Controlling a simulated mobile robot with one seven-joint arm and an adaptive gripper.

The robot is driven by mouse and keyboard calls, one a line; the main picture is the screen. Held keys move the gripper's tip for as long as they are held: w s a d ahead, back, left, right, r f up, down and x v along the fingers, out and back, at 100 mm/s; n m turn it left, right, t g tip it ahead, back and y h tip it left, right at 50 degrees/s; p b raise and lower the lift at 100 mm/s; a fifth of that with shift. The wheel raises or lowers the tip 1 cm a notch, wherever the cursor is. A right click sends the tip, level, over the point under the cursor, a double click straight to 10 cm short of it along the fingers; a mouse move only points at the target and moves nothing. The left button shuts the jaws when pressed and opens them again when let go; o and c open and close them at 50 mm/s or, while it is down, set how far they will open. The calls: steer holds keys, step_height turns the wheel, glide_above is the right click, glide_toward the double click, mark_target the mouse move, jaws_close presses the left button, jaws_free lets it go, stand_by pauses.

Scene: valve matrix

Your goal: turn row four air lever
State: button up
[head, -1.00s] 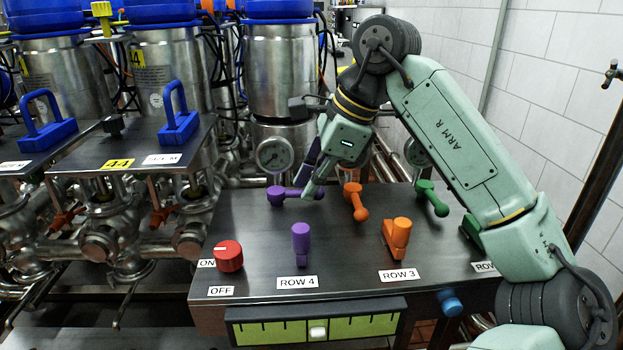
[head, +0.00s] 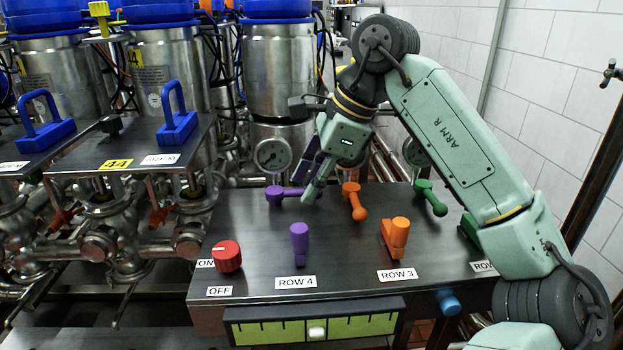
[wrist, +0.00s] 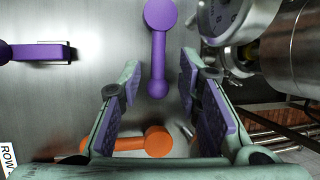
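A purple ball-ended lever (head: 285,194) lies at the back of the panel in the row four column, pointing right. In the wrist view the same lever (wrist: 157,50) runs from its round hub to a ball end between my fingertips. My gripper (head: 308,187) is over this lever's ball end, fingers pointing down. In the wrist view my gripper (wrist: 160,75) is open, with visible gaps between the lever and both fingers. Contact with the panel cannot be told. A second purple handle (head: 300,243) stands in front, behind the ROW 4 label (head: 296,282).
An orange ball-ended lever (head: 354,201) lies close right of my gripper, with a green one (head: 431,198) beyond. An orange handle (head: 397,237) stands at ROW 3. A red knob (head: 227,256) sits front left. A gauge (head: 272,154) and pipework stand behind the panel.

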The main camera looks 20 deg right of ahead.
steer(key=v, duration=1.2)
stand_by(0.3)
